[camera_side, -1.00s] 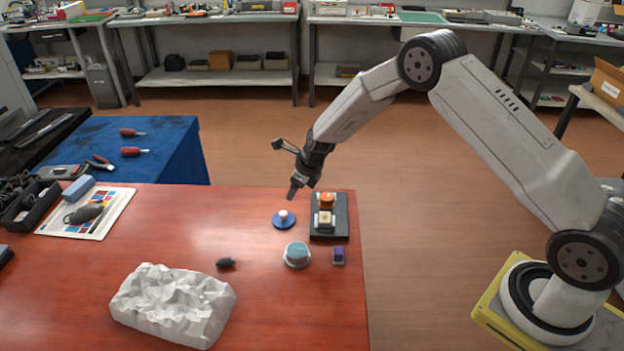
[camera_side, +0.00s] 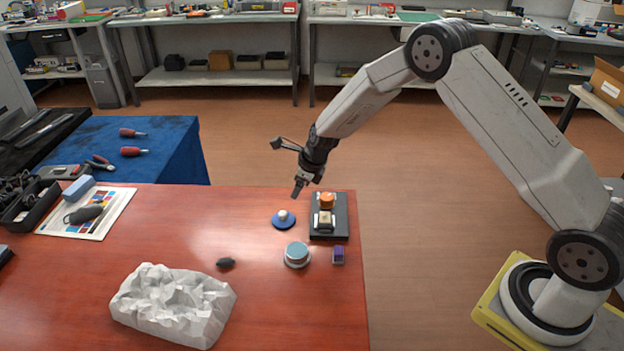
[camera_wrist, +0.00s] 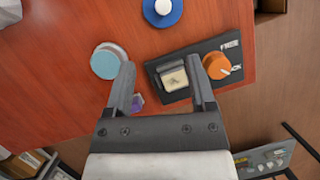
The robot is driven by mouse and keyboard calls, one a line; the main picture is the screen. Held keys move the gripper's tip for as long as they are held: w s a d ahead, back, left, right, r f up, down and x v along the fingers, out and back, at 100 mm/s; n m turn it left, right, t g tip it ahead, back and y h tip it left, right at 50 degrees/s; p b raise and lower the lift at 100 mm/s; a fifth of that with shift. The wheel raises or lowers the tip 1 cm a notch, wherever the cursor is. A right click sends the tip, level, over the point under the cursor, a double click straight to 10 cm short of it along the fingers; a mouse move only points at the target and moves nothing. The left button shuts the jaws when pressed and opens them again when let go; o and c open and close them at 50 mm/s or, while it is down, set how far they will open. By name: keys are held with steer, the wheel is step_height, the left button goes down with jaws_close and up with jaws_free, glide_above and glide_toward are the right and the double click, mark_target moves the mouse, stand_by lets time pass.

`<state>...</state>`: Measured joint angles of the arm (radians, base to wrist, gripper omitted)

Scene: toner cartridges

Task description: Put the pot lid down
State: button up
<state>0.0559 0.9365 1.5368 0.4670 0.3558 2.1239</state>
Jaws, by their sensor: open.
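The pot lid looks to be the blue disc (camera_side: 284,220) with a pale round knob, lying flat on the red-brown table in the side view. It also shows at the top edge of the wrist view (camera_wrist: 163,10), partly cut off. A pot-like round piece with a teal top (camera_side: 297,254) stands in front of it, apart from it, and shows left of my fingers in the wrist view (camera_wrist: 106,63). My gripper (camera_side: 298,190) is above the table, up and right of the blue disc. In the wrist view its fingers (camera_wrist: 163,75) are apart with nothing between them.
A black panel (camera_side: 343,230) with an orange knob (camera_side: 327,200) and a pale switch (camera_side: 325,220) lies near the table's right edge. A small purple block (camera_side: 338,256), a dark lump (camera_side: 226,263) and crumpled white material (camera_side: 172,305) are on the table.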

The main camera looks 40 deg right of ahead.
steer(key=s+r+n, duration=0.4)
steer(key=s+n, duration=0.5)
steer(key=n, duration=0.1)
steer(key=s+r+n+g+h, duration=0.1)
steer(key=s+r+n, duration=0.3)
steer(key=s+n, duration=0.6)
steer(key=s+r+n, duration=0.4)
steer(key=s+n, duration=0.5)
steer(key=shift+s+a+r+n+h, duration=0.2)
steer(key=shift+s+n+h, duration=0.1)
steer(key=shift+s+n, duration=0.1)
